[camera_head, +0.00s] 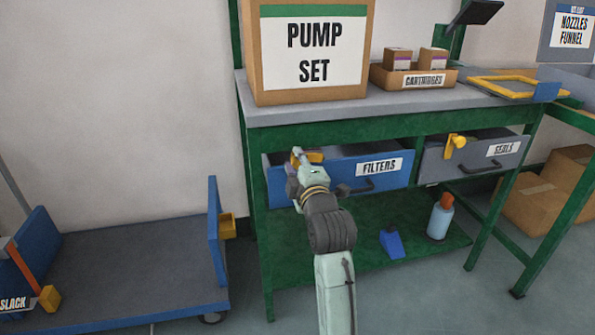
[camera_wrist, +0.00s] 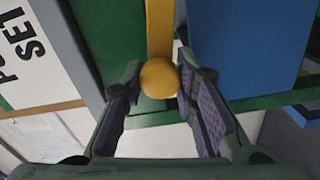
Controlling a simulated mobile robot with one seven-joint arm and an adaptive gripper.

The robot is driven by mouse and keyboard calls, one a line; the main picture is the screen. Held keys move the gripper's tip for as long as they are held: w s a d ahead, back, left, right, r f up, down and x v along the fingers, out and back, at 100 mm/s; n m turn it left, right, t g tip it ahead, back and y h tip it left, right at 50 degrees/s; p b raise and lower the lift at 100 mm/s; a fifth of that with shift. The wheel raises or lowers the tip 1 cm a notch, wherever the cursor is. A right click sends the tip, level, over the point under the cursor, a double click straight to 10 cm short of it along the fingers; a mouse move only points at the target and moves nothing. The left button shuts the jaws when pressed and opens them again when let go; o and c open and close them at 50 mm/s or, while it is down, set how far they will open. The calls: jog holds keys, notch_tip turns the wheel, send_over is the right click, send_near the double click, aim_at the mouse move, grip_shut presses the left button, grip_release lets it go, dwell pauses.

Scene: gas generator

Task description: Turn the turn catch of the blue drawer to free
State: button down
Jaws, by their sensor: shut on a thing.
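The blue drawer (camera_head: 338,171), labelled FILTERS, sits under the bench top and shows in the wrist view as a blue face (camera_wrist: 245,45) at the right. Its yellow turn catch (camera_head: 315,157) is at the upper left of the drawer front, partly hidden by my gripper. In the wrist view the catch's bar and round knob (camera_wrist: 159,78) lie between my fingers. My gripper (camera_head: 298,160) is at the catch and shut on it, with one finger on each side of the knob. The head view does not clearly show how far the catch is turned.
A grey drawer (camera_head: 432,163) labelled SEALS has its own yellow catch (camera_head: 455,143). A PUMP SET box (camera_head: 258,60) stands on the bench top. A blue bottle (camera_head: 439,222) and a blue object (camera_head: 391,243) are on the lower shelf. A blue trolley (camera_head: 130,265) stands left.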

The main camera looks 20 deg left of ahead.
jog(key=shift+f+n+b, duration=0.15)
jog(key=shift+n+b, duration=0.55)
jog(key=shift+n, duration=0.5)
jog(key=c, duration=1.3)
grip_release()
jog(key=v, duration=0.7)
jog(key=shift+s+d, duration=0.15)
jog(key=shift+s, duration=0.1)
